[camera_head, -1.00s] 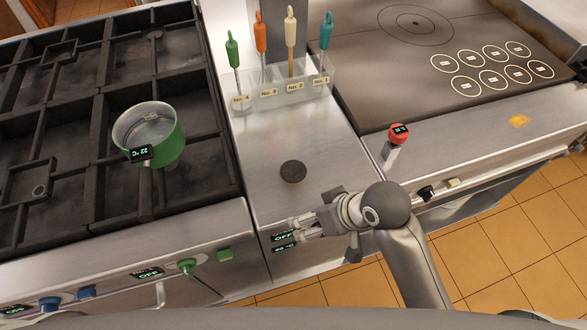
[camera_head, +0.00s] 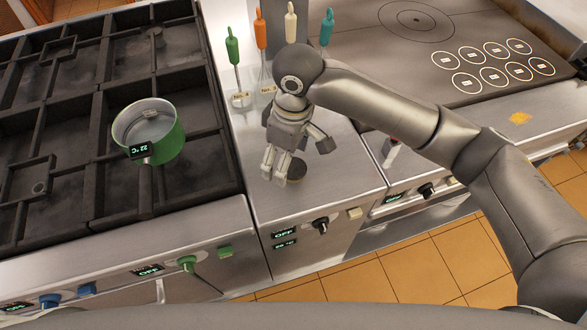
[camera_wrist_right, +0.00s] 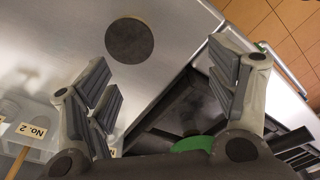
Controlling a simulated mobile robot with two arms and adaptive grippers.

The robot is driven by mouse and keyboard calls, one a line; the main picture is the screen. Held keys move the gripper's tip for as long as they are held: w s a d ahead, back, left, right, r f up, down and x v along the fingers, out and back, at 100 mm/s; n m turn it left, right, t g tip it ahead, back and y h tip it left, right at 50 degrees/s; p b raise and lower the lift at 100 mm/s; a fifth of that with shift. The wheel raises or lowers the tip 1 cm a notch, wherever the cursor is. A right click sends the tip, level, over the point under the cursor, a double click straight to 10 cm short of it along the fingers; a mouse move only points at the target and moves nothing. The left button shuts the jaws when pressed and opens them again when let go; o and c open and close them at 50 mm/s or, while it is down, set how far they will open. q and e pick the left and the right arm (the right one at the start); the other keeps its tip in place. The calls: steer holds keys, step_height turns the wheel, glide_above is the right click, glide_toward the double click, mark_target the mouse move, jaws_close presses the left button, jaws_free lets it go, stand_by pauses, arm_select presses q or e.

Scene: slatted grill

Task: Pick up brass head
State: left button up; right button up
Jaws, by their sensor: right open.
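A dark round disc (camera_head: 297,170), the only loose piece on the bare steel counter, lies flat; I take it for the brass head, though its top looks dark. My right gripper (camera_head: 297,160) is over it in the head view and partly hides it. In the right wrist view, the disc (camera_wrist_right: 130,41) shows whole on the steel, beyond the fingers and left of the middle of the gap. The right gripper (camera_wrist_right: 165,75) is open and empty, its fingers spread wide. My left gripper is not in view.
A green pot (camera_head: 165,135) sits on the black burner grates (camera_head: 60,135) at left. Handled tools (camera_head: 261,35) stand in a clear holder behind the gripper. The hot plate (camera_head: 465,30) is at right. The counter's front edge (camera_head: 330,208) has knobs below.

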steer(key=w+d+r+h, duration=0.1)
steer(key=w+d+r, duration=0.1)
steer(key=p, duration=0.1)
glide_above(293, 167)
steer(key=f, duration=0.3)
steer(key=s+f, duration=0.1)
steer(key=f, duration=0.1)
steer(key=shift+d+f, duration=0.15)
steer(key=shift+d, duration=0.15)
steer(key=shift+w+f+p, duration=0.2)
steer(key=shift+f+p, duration=0.25)
steer(key=shift+f, duration=0.15)
steer(key=f, duration=0.1)
steer(key=f+p, duration=0.1)
steer(key=f, duration=0.1)
steer(key=shift+w+a+f, duration=0.2)
steer(key=shift+w, duration=0.05)
steer(key=shift+f, duration=0.45)
steer(key=c, duration=1.2)
steer(key=shift+c, duration=0.2)
steer(key=shift+r, duration=0.15)
